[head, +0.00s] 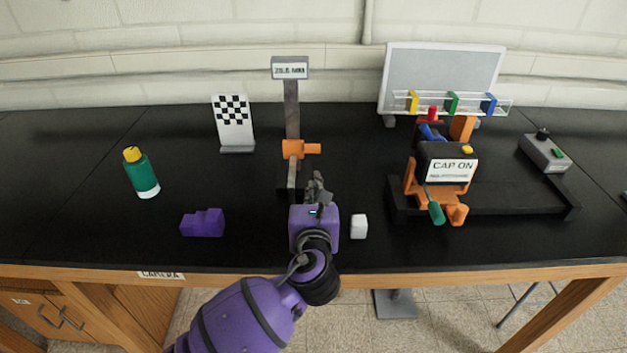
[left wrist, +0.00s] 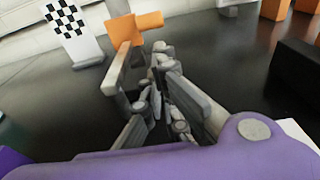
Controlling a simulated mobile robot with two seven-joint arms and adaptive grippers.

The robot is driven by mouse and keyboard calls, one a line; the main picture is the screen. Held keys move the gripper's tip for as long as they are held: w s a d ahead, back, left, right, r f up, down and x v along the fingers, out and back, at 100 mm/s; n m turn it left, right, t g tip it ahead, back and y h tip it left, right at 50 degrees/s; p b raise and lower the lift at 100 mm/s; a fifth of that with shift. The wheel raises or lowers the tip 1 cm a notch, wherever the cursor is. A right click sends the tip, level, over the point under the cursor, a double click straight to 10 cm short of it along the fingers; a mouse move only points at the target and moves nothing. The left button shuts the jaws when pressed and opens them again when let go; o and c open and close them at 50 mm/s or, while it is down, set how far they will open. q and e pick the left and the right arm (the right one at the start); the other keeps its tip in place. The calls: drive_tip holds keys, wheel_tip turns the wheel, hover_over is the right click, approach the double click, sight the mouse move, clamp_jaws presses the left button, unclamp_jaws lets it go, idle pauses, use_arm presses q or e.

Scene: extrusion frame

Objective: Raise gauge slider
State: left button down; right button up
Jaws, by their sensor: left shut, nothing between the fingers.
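The gauge is an upright grey post (head: 292,108) with a labelled display (head: 290,68) on top and a dark base on the black table. An orange slider (head: 295,149) sits around the post, roughly at its lower half, with a tab pointing right. It also shows in the left wrist view (left wrist: 124,32). My left gripper (head: 318,183) is shut and empty, in front of the gauge base and below the slider. In the left wrist view its fingers (left wrist: 158,75) point toward the slider, apart from it as far as I can tell. My right gripper is not in view.
A purple block (head: 203,223), a green bottle (head: 141,173) and a checkerboard stand (head: 234,123) are on the left. A white block (head: 359,226) lies right of my left gripper. An orange and black fixture (head: 443,170) stands on the right, before a whiteboard (head: 440,72).

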use_arm(q)
drive_tip(key=w, duration=0.4)
drive_tip(key=w+f, duration=0.1)
drive_tip(key=w, duration=0.2)
drive_tip(key=shift+w+b, duration=0.1)
drive_tip(key=shift+b, duration=0.2)
drive_tip(key=shift+w+f, duration=0.1)
drive_tip(key=shift+w, duration=0.45)
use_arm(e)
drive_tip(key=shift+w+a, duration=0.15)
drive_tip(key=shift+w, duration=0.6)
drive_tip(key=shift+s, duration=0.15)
